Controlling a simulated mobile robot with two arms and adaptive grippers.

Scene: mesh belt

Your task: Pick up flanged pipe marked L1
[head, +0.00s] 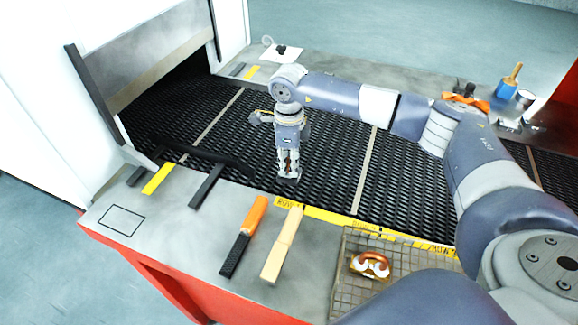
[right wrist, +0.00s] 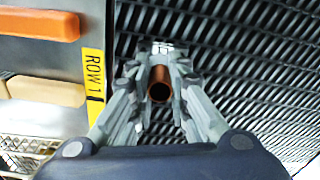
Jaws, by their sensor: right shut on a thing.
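My right gripper (head: 288,174) points down over the black mesh belt (head: 335,165), near the belt's front edge. In the right wrist view my right gripper (right wrist: 160,75) is shut on a copper-coloured pipe (right wrist: 160,90), whose open end faces the camera. A pale flange (right wrist: 161,47) shows at the pipe's far end, at or just above the mesh. In the head view the fingers hide most of the pipe. I cannot read an L1 mark on it. My left gripper is not in view.
A wire basket (head: 345,270) holds a small orange-and-white item (head: 370,265). An oven-like opening (head: 150,100) stands at left. The belt around the gripper is clear.

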